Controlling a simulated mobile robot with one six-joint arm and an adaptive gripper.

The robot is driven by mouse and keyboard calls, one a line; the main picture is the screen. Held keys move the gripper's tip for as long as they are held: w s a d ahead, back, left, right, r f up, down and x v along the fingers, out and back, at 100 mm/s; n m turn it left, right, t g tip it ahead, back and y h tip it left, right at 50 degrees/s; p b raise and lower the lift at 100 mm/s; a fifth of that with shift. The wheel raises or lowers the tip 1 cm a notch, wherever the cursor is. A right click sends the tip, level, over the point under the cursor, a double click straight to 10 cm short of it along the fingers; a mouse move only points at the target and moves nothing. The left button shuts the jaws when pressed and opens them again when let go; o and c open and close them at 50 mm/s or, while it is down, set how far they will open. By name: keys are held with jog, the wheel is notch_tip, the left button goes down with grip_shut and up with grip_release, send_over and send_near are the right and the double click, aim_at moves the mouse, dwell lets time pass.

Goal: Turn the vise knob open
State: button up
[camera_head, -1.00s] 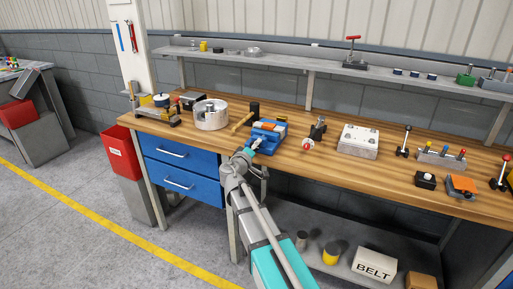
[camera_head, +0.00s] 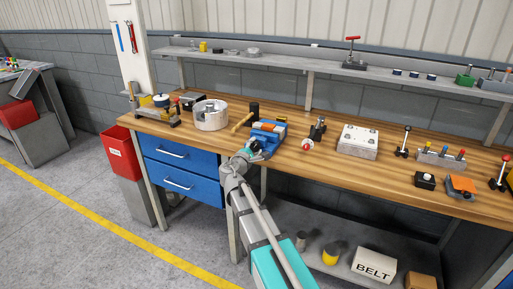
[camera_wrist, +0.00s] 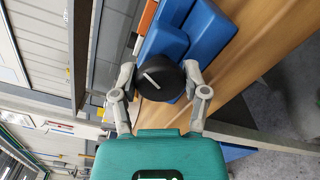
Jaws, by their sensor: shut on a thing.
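The blue vise (camera_head: 270,133) sits near the front edge of the wooden bench in the head view, with an orange piece (camera_head: 264,127) lying across its jaws. In the wrist view the blue vise body (camera_wrist: 196,38) fills the upper middle. Its black round knob (camera_wrist: 158,80) with a white line mark faces the camera. In the head view my gripper (camera_head: 249,151) is at the vise's front end, and the knob is mostly hidden there.
On the wooden bench (camera_head: 300,167), a hammer (camera_head: 244,120) and a metal cylinder (camera_head: 210,115) stand left of the vise. A small device with a red knob (camera_head: 308,145) stands close on the right. A grey block (camera_head: 358,141) is further right. Blue drawers (camera_head: 182,168) are below.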

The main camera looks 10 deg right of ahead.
jog(key=n, duration=0.5)
jog(key=shift+s+n, duration=0.2)
jog(key=shift+n, duration=0.2)
jog(key=o, duration=1.1)
jog(key=shift+o, duration=0.2)
jog(key=shift+w, duration=0.1)
jog(key=shift+a, duration=0.1)
jog(key=v, duration=1.2)
